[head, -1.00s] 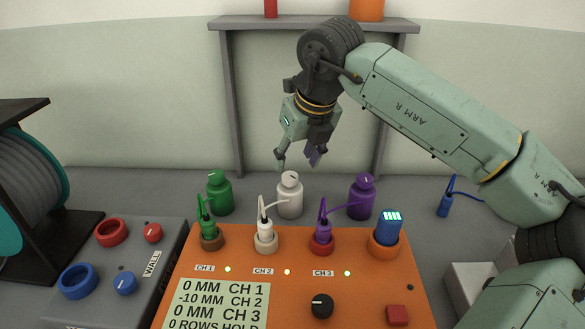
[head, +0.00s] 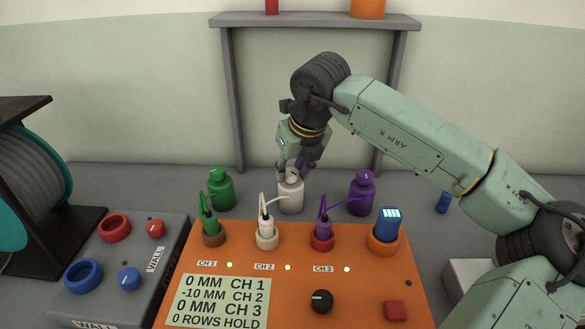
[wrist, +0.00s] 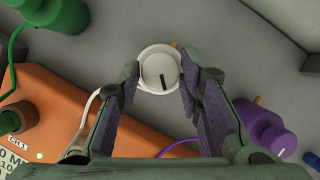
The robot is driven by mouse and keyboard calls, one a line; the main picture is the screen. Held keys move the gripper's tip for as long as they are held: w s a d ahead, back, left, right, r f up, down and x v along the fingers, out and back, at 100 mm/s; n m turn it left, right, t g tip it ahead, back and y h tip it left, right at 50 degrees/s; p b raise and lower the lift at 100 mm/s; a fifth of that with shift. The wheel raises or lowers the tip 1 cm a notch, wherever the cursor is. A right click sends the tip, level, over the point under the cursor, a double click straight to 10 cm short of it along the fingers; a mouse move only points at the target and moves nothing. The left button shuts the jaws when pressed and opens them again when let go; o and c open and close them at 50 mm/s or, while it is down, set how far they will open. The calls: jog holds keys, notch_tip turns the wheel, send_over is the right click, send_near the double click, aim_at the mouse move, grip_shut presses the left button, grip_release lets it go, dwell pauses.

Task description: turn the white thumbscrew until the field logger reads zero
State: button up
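The white thumbscrew (head: 291,174) tops a white bottle-shaped sensor (head: 291,198) behind the orange field logger (head: 365,285). In the wrist view the thumbscrew (wrist: 160,72) is a round cap with a dark mark. My gripper (head: 297,166) points down over it. In the wrist view its fingers (wrist: 160,82) stand open on either side, with slim gaps to the cap; contact is not clear. The logger's display (head: 222,302) reads 0 MM CH 1, -10 MM CH 2, 0 MM CH 3, 0 ROWS HOLD.
A green sensor (head: 221,192) stands left of the white one and a purple sensor (head: 361,195) right. Cabled plugs stand on the logger in front, with a blue plug (head: 388,226) at its right. A grey wall box (head: 180,270) is left; a shelf (head: 310,20) is behind.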

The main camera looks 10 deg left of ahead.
jog(key=c, duration=0.7)
jog(key=shift+n, duration=0.3)
jog(key=n+y+b, duration=0.1)
jog(key=n, duration=0.1)
jog(key=shift+w+d+n+g+b, duration=0.1)
jog(key=shift+w+n+g+b, duration=0.05)
jog(key=shift+n+g+b, duration=0.2)
jog(key=shift+w+n+g+y, duration=0.15)
jog(key=shift+n+g, duration=0.35)
jog(key=shift+n, duration=0.6)
jog(key=shift+s+n+g+y, duration=0.1)
jog(key=shift+n+g+y, duration=0.25)
jog(key=shift+n, duration=0.7)
jog(key=o, duration=1.2)
jog(key=shift+c, duration=0.2)
jog(key=shift+d, duration=0.1)
